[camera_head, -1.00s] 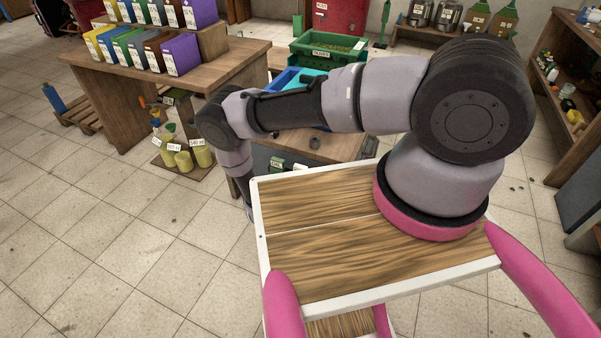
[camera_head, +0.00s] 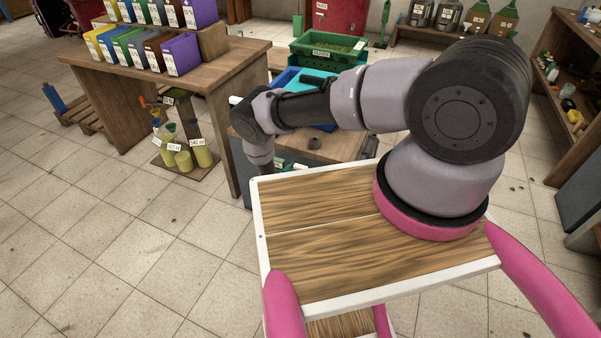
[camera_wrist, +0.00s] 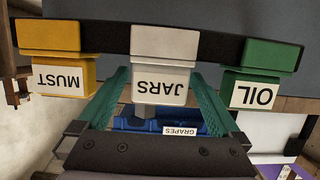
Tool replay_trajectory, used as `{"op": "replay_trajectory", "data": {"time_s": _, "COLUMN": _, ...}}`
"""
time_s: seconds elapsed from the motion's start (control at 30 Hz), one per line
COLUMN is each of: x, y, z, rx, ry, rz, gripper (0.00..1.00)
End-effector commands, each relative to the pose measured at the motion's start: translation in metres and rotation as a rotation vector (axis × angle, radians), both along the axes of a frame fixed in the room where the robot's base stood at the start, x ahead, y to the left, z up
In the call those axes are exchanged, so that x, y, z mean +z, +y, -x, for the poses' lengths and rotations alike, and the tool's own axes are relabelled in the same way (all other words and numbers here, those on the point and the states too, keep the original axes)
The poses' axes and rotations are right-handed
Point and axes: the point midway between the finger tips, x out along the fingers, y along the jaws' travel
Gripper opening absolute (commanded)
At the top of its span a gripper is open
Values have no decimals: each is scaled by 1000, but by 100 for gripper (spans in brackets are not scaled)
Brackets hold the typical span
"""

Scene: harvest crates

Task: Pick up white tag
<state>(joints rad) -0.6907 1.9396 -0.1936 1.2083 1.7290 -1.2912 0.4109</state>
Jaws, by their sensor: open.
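The white tag (camera_wrist: 160,80), labelled JARS, hangs from a dark bar in the wrist view, its lettering upside down. My gripper (camera_wrist: 163,78) is open, with a green ribbed finger on each side of the white tag. I cannot tell whether either finger touches it. A yellow tag (camera_wrist: 62,75) labelled MUST is left of the fingers, and a green tag (camera_wrist: 260,75) labelled OIL is on the right, close to the right finger. In the head view my gripper is hidden behind my own arm and deck.
A blue crate (camera_wrist: 130,123) with a GRAPES label shows beyond the fingers in the wrist view. In the head view a green crate (camera_head: 318,61) stands behind the wooden bench. A table (camera_head: 215,62) with coloured boxes is at left. Floor at lower left is clear.

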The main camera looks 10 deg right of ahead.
Motion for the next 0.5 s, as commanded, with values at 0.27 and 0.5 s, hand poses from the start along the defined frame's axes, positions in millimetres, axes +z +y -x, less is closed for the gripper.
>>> {"op": "replay_trajectory", "data": {"time_s": 0.27, "x": 0, "y": 0, "z": 0, "rx": 0, "ry": 0, "rz": 0, "gripper": 21}}
{"op": "replay_trajectory", "data": {"time_s": 0.5, "x": 1, "y": 0, "z": 0, "rx": 0, "ry": 0, "rz": 0, "gripper": 21}}
